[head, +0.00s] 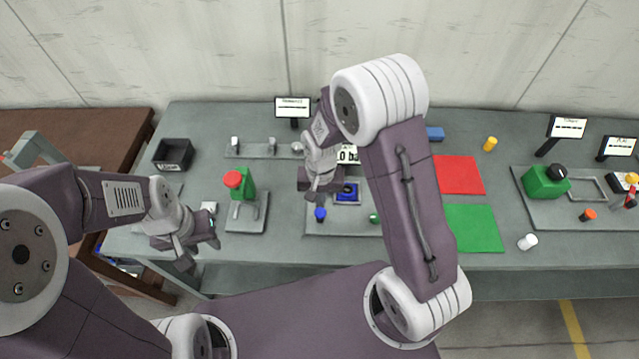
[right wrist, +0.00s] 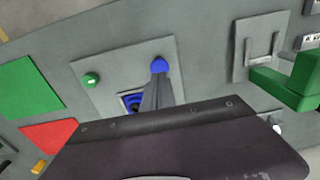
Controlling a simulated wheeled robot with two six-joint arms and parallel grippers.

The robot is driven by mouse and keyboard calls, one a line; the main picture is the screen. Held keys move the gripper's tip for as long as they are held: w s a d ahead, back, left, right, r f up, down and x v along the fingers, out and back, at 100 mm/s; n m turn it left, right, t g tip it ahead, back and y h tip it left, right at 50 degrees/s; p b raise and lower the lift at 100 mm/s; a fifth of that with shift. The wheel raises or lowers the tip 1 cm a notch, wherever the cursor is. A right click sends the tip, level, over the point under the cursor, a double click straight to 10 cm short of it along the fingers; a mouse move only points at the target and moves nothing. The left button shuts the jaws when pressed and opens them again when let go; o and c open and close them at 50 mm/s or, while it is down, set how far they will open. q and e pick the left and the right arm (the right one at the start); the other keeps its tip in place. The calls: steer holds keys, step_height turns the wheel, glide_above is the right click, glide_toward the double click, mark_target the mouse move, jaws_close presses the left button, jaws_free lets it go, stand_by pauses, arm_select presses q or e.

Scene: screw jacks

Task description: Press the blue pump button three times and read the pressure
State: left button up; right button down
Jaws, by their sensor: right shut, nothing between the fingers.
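A grey pump panel (head: 345,228) lies mid-table. On it are a blue knob-like button (head: 320,214), a blue square (head: 347,198) with a dark round centre, and a green button (head: 375,217). A small display (head: 348,154) behind reads something like "0 ba", partly hidden by my right arm. My right gripper (head: 322,190) is shut and empty above the panel. In the right wrist view its fingertips (right wrist: 158,78) overlap the lower edge of the blue button (right wrist: 160,65); I cannot tell whether they touch. My left gripper (head: 200,248) hangs near the table's front left edge, its jaws unclear.
A green jack with a red top (head: 240,183) stands left of the panel. A black bin (head: 173,154) is at the far left. A red mat (head: 459,174) and a green mat (head: 472,228) lie right of my right arm. Another green device (head: 545,183) is at the right.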

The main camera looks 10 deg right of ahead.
arm_select(q)
steer(key=shift+s+f, duration=0.15)
steer(key=shift+f, duration=0.25)
arm_select(e)
step_height(320, 180, up, 8)
steer(key=shift+f, duration=0.15)
arm_select(q)
steer(key=shift+d, duration=0.1)
arm_select(e)
steer(key=shift+w+d, duration=0.1)
